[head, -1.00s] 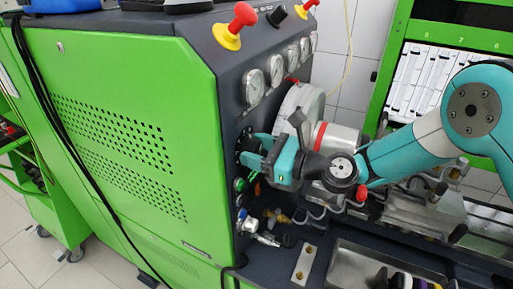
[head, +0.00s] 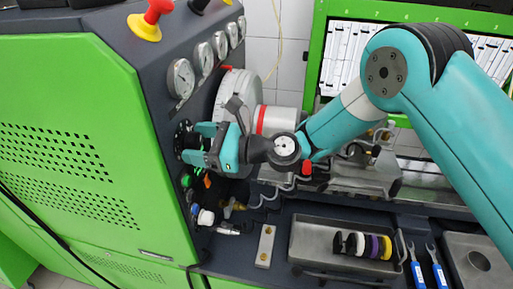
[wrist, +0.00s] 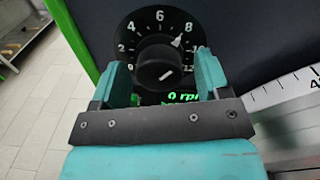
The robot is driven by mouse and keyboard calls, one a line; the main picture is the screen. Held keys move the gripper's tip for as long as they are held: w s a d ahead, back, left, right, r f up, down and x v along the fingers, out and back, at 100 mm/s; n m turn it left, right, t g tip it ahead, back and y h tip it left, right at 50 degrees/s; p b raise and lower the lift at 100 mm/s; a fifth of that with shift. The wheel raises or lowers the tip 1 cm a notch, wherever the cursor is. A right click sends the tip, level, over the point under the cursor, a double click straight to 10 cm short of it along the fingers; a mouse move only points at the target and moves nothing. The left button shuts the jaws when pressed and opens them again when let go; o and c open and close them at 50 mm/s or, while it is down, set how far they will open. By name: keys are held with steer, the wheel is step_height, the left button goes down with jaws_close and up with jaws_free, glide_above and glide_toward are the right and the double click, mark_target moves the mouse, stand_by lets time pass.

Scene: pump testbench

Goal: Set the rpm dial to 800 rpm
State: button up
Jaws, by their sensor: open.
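The rpm dial (wrist: 130,42) is a black disc with white numbers on the dark panel. Its black knob (wrist: 156,66) bears a short white line slanting up to the right, and a white pointer mark lies just short of the 8. A green display (wrist: 180,97) below starts with "0 rp", the rest hidden by my gripper. My gripper (wrist: 160,76) is open, with one teal finger left and one right of the knob. I cannot tell whether they touch it. In the head view, the dial (head: 182,139) shows partly behind my gripper (head: 193,146).
Pressure gauges (head: 181,78) line the panel above. A large grey disc (head: 232,98) stands right of my gripper. Coloured buttons (head: 187,180) and fittings (head: 207,217) sit below the dial. A metal tray (head: 310,240) with coloured rings lies lower right.

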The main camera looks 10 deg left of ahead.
steer(key=s+d+b, duration=0.1)
steer(key=d+b, duration=1.4)
steer(key=d, duration=0.1)
steer(key=shift+d, duration=0.4)
steer(key=s+d+f+n+h, duration=0.3)
steer(key=s+d+n+h, duration=0.4)
steer(key=n, duration=0.4)
steer(key=s+d+f+n+g+h, duration=0.1)
steer(key=s+d+f+n+h, duration=0.3)
steer(key=s+d+n, duration=0.5)
steer(key=s+n+h, duration=0.2)
steer(key=s+n, duration=0.1)
steer(key=shift+s+h, duration=0.3)
steer(key=shift+h, duration=0.1)
